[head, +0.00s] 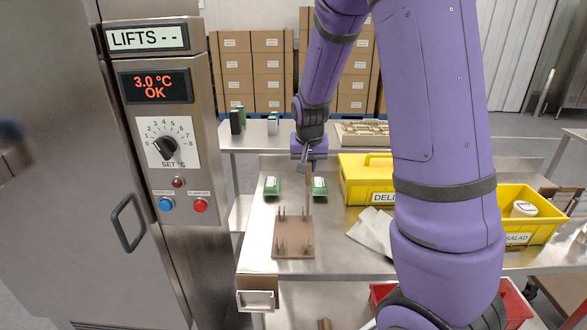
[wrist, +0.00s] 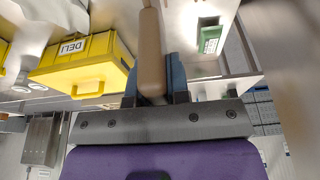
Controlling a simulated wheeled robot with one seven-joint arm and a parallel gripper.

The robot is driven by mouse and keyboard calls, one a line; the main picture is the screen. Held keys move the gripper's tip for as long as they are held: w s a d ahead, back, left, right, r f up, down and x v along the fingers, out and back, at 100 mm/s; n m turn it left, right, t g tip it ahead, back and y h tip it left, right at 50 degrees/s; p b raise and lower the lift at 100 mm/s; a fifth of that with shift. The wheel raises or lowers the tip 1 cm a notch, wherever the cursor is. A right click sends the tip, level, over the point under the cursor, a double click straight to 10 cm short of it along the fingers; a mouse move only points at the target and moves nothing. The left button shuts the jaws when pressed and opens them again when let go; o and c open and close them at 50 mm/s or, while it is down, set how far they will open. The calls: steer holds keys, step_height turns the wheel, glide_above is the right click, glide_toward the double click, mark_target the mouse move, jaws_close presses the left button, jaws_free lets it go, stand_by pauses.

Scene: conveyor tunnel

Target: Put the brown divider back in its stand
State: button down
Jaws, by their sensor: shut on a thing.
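My gripper (head: 308,155) is above the far part of the steel table, behind the stand and between the two green-and-white packs. In the wrist view its blue fingers (wrist: 153,85) are shut on a long brown piece with rounded ends, the divider (wrist: 151,50), seen edge-on. The stand (head: 293,240) is a flat brown base with several upright pegs, lying near the table's front left. No divider shows between its pegs.
Green-and-white packs (head: 272,187) and (head: 320,187) stand behind the stand. A yellow DELI bin (head: 360,180) and a white cloth (head: 372,232) lie to the right. A steel cabinet (head: 180,130) with controls stands left. A farther table (head: 345,150) lies behind.

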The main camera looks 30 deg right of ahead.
mark_target(308, 183)
steer(key=shift+f, duration=3.1)
steer(key=shift+f, duration=2.65)
steer(key=c, duration=1)
jaws_free()
steer(key=shift+r, duration=0.1)
steer(key=v, duration=1)
steer(key=shift+s+a+r, duration=0.15)
steer(key=shift+r, duration=0.2)
